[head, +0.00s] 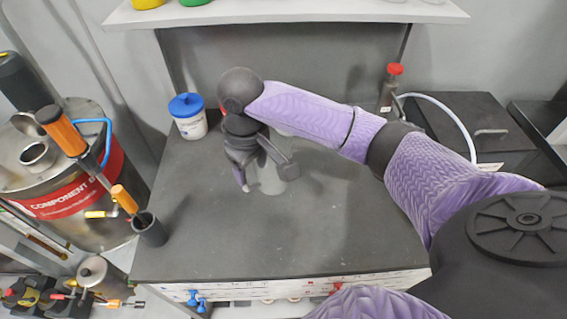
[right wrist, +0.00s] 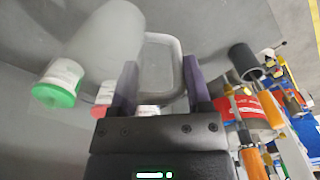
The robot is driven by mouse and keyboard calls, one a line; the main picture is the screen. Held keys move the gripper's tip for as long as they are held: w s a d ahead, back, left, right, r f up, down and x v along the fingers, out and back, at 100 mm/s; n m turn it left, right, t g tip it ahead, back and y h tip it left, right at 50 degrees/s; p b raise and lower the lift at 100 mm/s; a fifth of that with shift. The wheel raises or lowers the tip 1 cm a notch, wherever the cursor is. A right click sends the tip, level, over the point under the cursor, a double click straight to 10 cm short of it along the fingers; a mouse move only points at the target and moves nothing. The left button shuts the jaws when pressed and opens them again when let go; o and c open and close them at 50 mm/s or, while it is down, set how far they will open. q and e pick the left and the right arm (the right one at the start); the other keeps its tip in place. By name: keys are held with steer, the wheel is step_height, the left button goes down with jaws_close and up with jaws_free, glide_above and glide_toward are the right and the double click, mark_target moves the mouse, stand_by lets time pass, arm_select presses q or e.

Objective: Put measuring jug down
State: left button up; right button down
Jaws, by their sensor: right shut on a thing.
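The measuring jug (head: 270,180) is translucent and pale grey. In the head view it shows beside and below my right gripper (head: 256,172), over the dark bench top, partly hidden by the gripper. In the right wrist view the jug's body (right wrist: 108,42) is at upper left and its looped handle reaches between the fingers of my right gripper (right wrist: 161,88), which is shut on it. The jug looks about upright at the bench surface; I cannot tell whether its base touches. My left gripper is not in view.
A white tub with a blue lid (head: 189,117) stands left of the gripper on the bench (head: 230,245). A red-capped bottle (head: 390,88) with a hose stands at the back right. A shelf (head: 290,12) overhangs the back. The bench's front is clear. A steel drum (head: 75,215) stands left.

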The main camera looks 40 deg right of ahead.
step_height(320, 180, down, 11)
steer(key=d+b, duration=0.1)
steer(key=b, duration=0.1)
steer(key=shift+r+n, duration=0.2)
steer(key=shift+n, duration=0.2)
steer(key=shift+c, duration=2.1)
jaws_free()
steer(key=shift+s+f, duration=0.1)
steer(key=shift+f, duration=0.05)
steer(key=o, duration=0.4)
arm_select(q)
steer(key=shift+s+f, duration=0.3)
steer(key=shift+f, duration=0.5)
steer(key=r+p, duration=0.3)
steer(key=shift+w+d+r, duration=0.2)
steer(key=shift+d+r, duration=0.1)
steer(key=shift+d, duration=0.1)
arm_select(e)
step_height(320, 180, up, 12)
steer(key=shift+r, duration=0.2)
